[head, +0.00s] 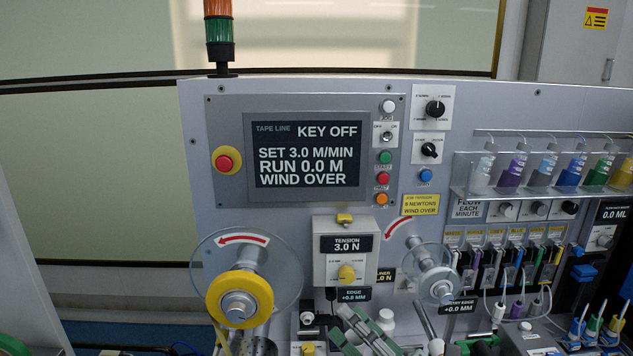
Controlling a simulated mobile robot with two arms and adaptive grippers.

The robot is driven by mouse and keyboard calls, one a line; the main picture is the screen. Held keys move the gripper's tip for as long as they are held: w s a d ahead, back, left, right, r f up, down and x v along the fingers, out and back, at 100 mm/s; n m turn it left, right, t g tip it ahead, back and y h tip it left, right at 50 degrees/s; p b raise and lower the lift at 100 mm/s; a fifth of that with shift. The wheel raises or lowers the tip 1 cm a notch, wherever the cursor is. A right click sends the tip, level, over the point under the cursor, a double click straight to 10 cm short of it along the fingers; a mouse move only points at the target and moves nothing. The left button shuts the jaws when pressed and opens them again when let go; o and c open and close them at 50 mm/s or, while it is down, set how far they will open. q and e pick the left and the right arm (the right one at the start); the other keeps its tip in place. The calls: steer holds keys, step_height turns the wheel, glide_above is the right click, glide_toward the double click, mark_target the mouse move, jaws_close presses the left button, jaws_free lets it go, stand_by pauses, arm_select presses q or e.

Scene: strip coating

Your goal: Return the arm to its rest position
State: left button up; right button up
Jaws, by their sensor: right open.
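My right gripper (346,324) shows at the bottom middle, cut off by the lower edge. Its greenish-grey fingers are apart, and I see nothing between them. It is in front of the lower part of the tape machine (330,92), below the tension box (345,285). Whether it touches anything there I cannot tell. Most of the right arm is out of view. My left gripper is not in view.
A yellow tape roll (240,298) on a clear disc is at the lower left, and a smaller clear reel (439,287) is right of centre. The screen (307,156) reads KEY OFF and RUN 0.0 M. Coloured bottles (571,170) and tubes crowd the right.

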steer(key=d+f+m+t+h, duration=0.2)
steer(key=d+f+m+h, duration=0.5)
steer(key=d+m+h, duration=0.85)
steer(key=s+d+f+m+g, duration=0.1)
steer(key=s+f+m+g, duration=0.4)
steer(key=f+m, duration=0.45)
steer(key=s+a+f+m+g+y, duration=0.15)
steer(key=s+f+g, duration=0.35)
steer(key=s, duration=0.5)
steer(key=s+f+m+g, duration=0.35)
steer(key=s+f, duration=0.35)
steer(key=s, duration=0.3)
step_height(320, 180, down, 30)
steer(key=s+n+g+b, duration=0.1)
steer(key=s+g+b, duration=0.1)
steer(key=s+b, duration=0.1)
steer(key=s+d+f+g+b, duration=0.1)
steer(key=s+d+f, duration=0.1)
steer(key=s+f, duration=1.4)
steer(key=shift+d+f, duration=0.2)
steer(key=shift+f, duration=0.1)
